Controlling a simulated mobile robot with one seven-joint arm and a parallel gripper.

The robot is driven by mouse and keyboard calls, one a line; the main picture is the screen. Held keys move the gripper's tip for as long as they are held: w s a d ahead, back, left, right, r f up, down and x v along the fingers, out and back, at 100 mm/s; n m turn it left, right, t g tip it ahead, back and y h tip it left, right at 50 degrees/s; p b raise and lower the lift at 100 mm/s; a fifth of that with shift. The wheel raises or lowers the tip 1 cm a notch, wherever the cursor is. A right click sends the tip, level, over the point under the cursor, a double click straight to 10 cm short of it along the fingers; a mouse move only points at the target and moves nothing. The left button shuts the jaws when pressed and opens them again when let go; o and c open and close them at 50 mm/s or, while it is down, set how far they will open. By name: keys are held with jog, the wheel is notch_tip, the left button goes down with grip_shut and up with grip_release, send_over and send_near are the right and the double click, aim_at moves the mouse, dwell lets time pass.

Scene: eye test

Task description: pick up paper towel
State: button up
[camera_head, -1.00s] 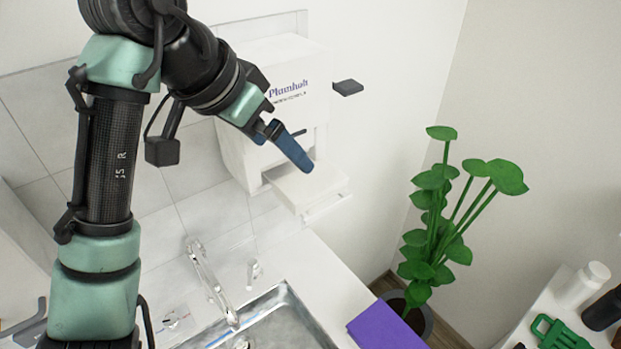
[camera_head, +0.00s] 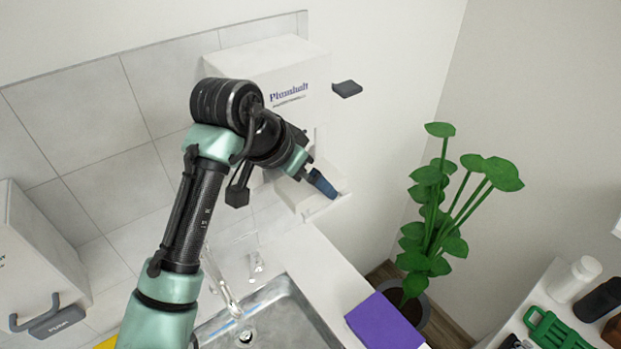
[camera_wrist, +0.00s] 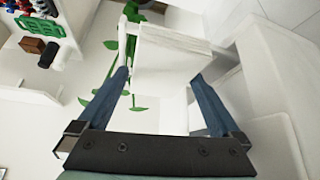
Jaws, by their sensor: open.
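A white dispenser (camera_head: 275,70) with dark lettering hangs on the wall in the head view. A white tray (camera_head: 291,193) juts out below it. My gripper (camera_head: 322,184) is at the tray's outer right part, its blue fingers partly overlapping it in the picture. In the wrist view my gripper (camera_wrist: 160,78) is open, with its two blue fingers wide apart. A white, flat-faced block (camera_wrist: 172,52) shows beyond and between the fingertips. I cannot tell whether it is the paper towel or part of the tray. Nothing is visibly held.
A steel sink (camera_head: 285,320) and a tap (camera_head: 222,285) are below. A purple folded item (camera_head: 384,322) lies at the counter's right edge. A green potted plant (camera_head: 437,240) stands right of the counter. A small dark block (camera_head: 346,88) juts from beside the dispenser.

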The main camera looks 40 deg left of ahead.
jog(key=c, duration=1)
jog(key=shift+r, duration=0.1)
jog(key=shift+c, duration=0.2)
jog(key=shift+d+r+b, duration=0.1)
jog(key=shift+d+b, duration=0.05)
jog(key=shift+b, duration=0.35)
jog(key=r+b, duration=0.1)
jog(key=r, duration=0.3)
jog(key=d+r+b, duration=0.1)
jog(key=r, duration=0.1)
jog(key=shift+s+r+b, duration=0.1)
jog(key=shift+r+b, duration=0.1)
jog(key=shift+b, duration=0.1)
jog(key=s+d+b, duration=0.1)
jog(key=s+d, duration=0.2)
jog(key=d, duration=0.5)
jog(key=s+d+b, duration=0.1)
jog(key=s+d, duration=0.2)
jog(key=d, duration=0.6)
jog(key=shift+s+d, duration=0.2)
jog(key=shift+d, duration=0.1)
jog(key=shift+r, duration=0.1)
